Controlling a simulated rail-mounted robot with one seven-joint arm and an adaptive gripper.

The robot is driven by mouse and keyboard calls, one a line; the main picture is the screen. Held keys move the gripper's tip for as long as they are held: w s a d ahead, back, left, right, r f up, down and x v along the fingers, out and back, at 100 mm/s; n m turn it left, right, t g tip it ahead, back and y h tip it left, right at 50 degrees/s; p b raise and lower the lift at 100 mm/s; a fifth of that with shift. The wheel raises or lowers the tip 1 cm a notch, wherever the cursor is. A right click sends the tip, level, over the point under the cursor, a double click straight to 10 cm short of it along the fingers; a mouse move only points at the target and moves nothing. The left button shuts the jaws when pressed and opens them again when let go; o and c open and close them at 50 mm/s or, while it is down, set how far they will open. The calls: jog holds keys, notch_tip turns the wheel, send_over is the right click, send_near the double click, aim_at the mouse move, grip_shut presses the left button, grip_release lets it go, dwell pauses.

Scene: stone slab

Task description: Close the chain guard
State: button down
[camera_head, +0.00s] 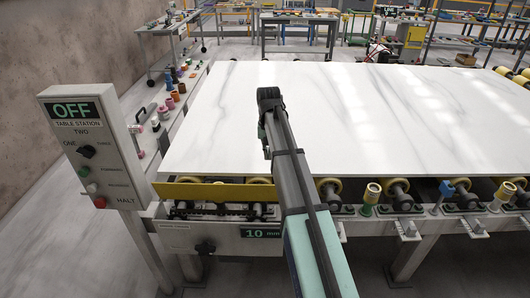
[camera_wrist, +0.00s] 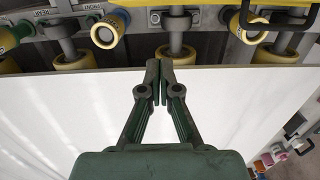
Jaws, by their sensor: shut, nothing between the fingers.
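The chain guard appears to be the long yellow cover (camera_head: 215,192) at the front left of the slab table. It stands raised, with the dark chain (camera_head: 215,211) uncovered in front of and below it. In the wrist view, part of the yellow cover (camera_wrist: 286,56) shows at the upper right. My gripper (camera_wrist: 158,84) is shut and empty, its fingertips together over the white slab near the roller edge. In the head view my arm hides the cover's right end and most of my gripper.
The white slab (camera_head: 310,110) lies on the table. Rollers (camera_head: 398,190) and pegs line its front edge. A grey control box (camera_head: 95,147) reading OFF stands at the left. A shelf with coloured spools (camera_head: 170,102) lies along the left side. Space above the slab is clear.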

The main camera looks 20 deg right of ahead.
jog(key=shift+s+a+f+p, duration=0.25)
jog(key=shift+s+f+p, duration=0.35)
jog(key=shift+f, duration=0.75)
jog(key=shift+s+a+f+p, duration=0.25)
jog(key=shift+s+f+p, duration=0.4)
jog(key=shift+f, duration=0.65)
jog(key=shift+s+a+f+p, duration=0.35)
jog(key=shift+s+f, duration=0.4)
jog(key=shift+f, duration=0.6)
jog(key=shift+d, duration=0.1)
